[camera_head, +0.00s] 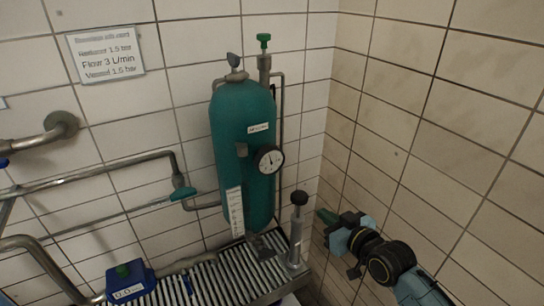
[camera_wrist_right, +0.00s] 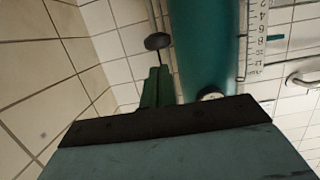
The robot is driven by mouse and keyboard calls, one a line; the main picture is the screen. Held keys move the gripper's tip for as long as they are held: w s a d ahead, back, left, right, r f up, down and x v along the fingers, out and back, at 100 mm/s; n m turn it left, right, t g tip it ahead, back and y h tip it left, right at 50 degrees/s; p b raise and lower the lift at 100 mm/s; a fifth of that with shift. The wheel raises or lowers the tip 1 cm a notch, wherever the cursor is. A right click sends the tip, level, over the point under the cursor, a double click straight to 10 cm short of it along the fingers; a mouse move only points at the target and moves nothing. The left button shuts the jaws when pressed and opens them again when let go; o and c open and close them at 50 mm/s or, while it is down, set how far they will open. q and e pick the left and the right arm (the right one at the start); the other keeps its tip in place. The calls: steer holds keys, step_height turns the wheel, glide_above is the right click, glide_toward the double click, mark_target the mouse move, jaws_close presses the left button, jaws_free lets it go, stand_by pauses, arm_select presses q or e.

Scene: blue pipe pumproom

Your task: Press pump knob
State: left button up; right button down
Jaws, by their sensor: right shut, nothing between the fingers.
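The pump knob (camera_head: 299,198) is a black round cap on top of a grey upright hand pump (camera_head: 296,238). The pump stands at the right end of the slatted grate, in front of the teal vessel (camera_head: 243,150). In the right wrist view the black knob (camera_wrist_right: 158,41) shows beyond the fingertips, on a thin rod. My right gripper (camera_head: 327,216) is shut and empty, to the right of the pump and apart from the knob in the picture. Its green fingers (camera_wrist_right: 155,88) also show in the wrist view. My left gripper is not in view.
A round gauge (camera_head: 270,159) sits on the vessel's front. Pipes (camera_head: 95,172) run along the left wall. A blue box (camera_head: 130,283) with a green button stands at the grate's (camera_head: 215,278) left. The tiled right wall (camera_head: 420,130) is close to my right arm.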

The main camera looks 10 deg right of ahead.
step_height(320, 180, up, 6)
steer(key=b, duration=0.2)
steer(key=shift+w+d, duration=0.25)
steer(key=shift+w, duration=0.05)
glide_above(305, 199)
step_height(305, 199, down, 2)
step_height(305, 199, down, 3)
steer(key=shift+w+f, duration=0.1)
steer(key=shift+f, duration=0.7)
